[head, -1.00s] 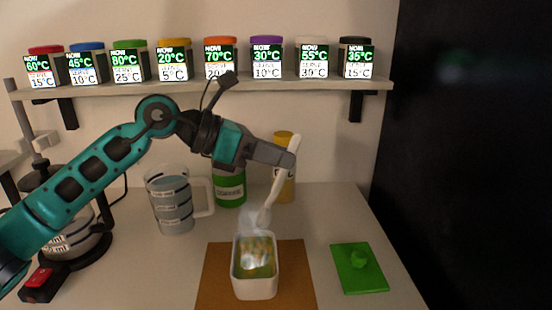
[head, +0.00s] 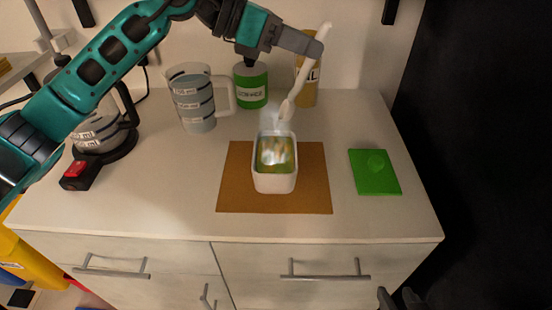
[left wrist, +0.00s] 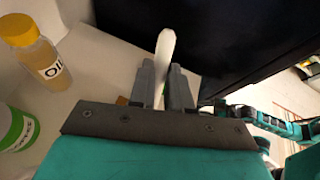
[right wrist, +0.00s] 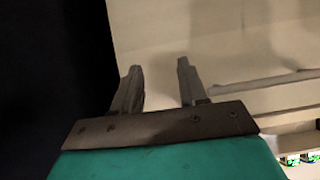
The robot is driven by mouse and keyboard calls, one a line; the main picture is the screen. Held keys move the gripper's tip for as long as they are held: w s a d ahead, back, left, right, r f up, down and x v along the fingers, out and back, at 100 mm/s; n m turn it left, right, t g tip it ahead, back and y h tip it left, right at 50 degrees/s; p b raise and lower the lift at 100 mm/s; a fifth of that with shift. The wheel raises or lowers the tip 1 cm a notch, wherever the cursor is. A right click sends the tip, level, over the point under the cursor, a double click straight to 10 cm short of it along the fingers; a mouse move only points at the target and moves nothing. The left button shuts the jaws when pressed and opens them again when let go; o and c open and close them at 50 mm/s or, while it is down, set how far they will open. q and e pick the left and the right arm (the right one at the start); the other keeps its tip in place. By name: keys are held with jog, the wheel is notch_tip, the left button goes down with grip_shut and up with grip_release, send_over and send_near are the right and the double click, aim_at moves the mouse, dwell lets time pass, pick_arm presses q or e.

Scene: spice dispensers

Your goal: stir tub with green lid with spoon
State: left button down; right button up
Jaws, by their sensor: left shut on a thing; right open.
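The white tub (head: 275,183) stands open on a brown mat, with yellow-green contents and steam or haze above it. Its green lid (head: 375,172) lies flat on the counter to the right. My left gripper (head: 314,46) is shut on the white spoon (head: 303,78), which also shows between the fingers in the left wrist view (left wrist: 164,52). The spoon slants down to the left, its bowl just above the tub's far rim; whether it touches is unclear. My right gripper (right wrist: 160,85) is open and empty; it shows at the bottom edge of the head view, right of the drawers.
A brown mat (head: 238,190) lies under the tub. A kettle (head: 103,130) is at left. The counter's front strip is clear.

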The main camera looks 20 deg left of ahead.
pick_arm(q)
jog(key=s+d+m+g+y, duration=0.3)
jog(key=s+d+m+y, duration=0.1)
jog(key=s, duration=0.4)
jog(key=s+d+m+g+y, duration=0.3)
jog(key=s+d+y, duration=0.1)
jog(key=s, duration=0.5)
jog(key=s+a+m+y, duration=0.1)
jog(key=s+y, duration=0.1)
jog(key=s+a+m+y, duration=0.1)
jog(key=s+a+y, duration=0.1)
jog(key=shift+s+a+m, duration=0.3)
pick_arm(e)
jog(key=shift+h, duration=0.5)
jog(key=d+f, duration=0.1)
jog(key=s+d+f, duration=0.1)
jog(key=f, duration=0.2)
jog(key=shift+s+d, duration=0.25)
jog(key=shift+d, duration=0.15)
